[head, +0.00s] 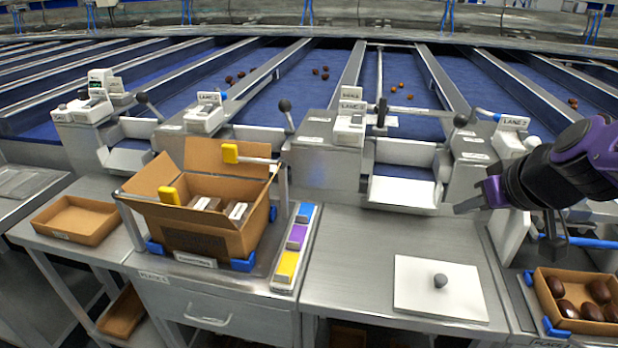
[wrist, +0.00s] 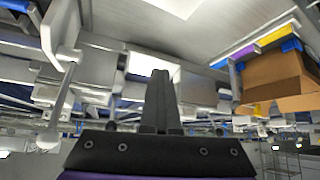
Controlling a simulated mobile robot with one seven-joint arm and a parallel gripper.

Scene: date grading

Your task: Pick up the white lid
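The white lid (head: 418,285) is a flat square plate with a grey round knob on top. It lies flat on the steel bench at the front right in the head view. In the wrist view a bright white patch at the top edge, probably the lid (wrist: 172,7), is cut off by the frame. My gripper (head: 468,203) is up in the air at the right, above and behind the lid and well apart from it. Its dark fingers also show in the wrist view (wrist: 160,92), overlapping in the middle. I see nothing held. Whether the fingers are open is unclear.
An open cardboard box (head: 205,240) stands left of the lid, with blue, purple and yellow blocks (head: 296,238) beside it. A shallow box of dates (head: 545,300) is at the right. Lane machines (head: 335,150) line the bench's back. Bench around the lid is clear.

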